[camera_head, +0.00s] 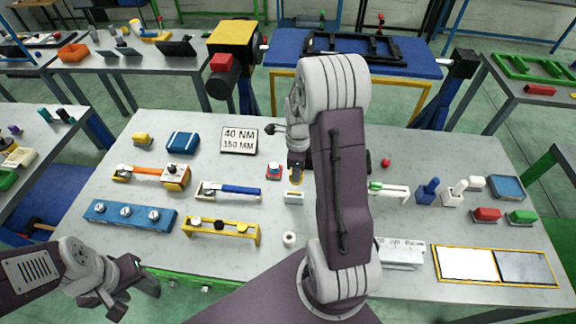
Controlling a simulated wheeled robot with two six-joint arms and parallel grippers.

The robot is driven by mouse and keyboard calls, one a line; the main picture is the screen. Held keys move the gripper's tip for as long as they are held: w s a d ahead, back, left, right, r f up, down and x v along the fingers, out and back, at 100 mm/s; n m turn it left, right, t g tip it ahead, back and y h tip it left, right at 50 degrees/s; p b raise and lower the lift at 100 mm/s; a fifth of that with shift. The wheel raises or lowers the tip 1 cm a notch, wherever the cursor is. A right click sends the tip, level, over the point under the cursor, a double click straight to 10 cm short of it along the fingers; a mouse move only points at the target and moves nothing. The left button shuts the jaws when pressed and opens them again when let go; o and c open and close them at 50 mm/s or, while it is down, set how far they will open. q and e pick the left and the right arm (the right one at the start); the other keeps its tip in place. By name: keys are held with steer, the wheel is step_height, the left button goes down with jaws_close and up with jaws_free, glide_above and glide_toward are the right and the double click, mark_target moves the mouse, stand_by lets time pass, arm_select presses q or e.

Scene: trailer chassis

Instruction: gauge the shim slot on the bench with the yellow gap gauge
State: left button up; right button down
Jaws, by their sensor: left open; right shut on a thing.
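My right gripper (297,168) is shut on the yellow gap gauge (296,178), which points down from its fingers near the middle of the bench. A small pale block (293,198), which looks like the shim slot, sits just below the gauge in the picture. Whether the gauge touches it or is apart from it, I cannot tell. My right arm hides part of the bench to the right of it. My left gripper (114,302) is open and empty at the bench's front left edge.
The bench (340,290) carries several items. A blue-handled tool (240,190) and a red-and-blue item (273,171) lie left of the block. A small white cylinder (289,239) stands in front of it. A sign (239,141) is behind left.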

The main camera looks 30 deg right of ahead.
mark_target(294, 184)
steer(key=shift+s+d, duration=0.15)
steer(key=shift+w+a, duration=0.5)
steer(key=shift+a, duration=0.05)
steer(key=f+b, duration=0.2)
steer(key=f, duration=0.1)
steer(key=f+b, duration=0.1)
steer(key=shift+s+d+f, duration=0.25)
steer(key=shift+d, duration=0.05)
steer(key=shift+w+a+f, duration=0.15)
steer(key=shift+f, duration=0.5)
arm_select(q)
steer(key=f, duration=0.3)
steer(key=shift+w+a+f, duration=0.2)
steer(key=shift+w+f, duration=0.05)
steer(key=shift+f, duration=0.1)
steer(key=shift+s, duration=0.1)
steer(key=shift+r, duration=0.45)
arm_select(e)
steer(key=shift+r, duration=0.1)
arm_select(q)
steer(key=shift+f+b, duration=0.75)
steer(key=shift+f, duration=0.25)
arm_select(e)
steer(key=shift+f, duration=1.55)
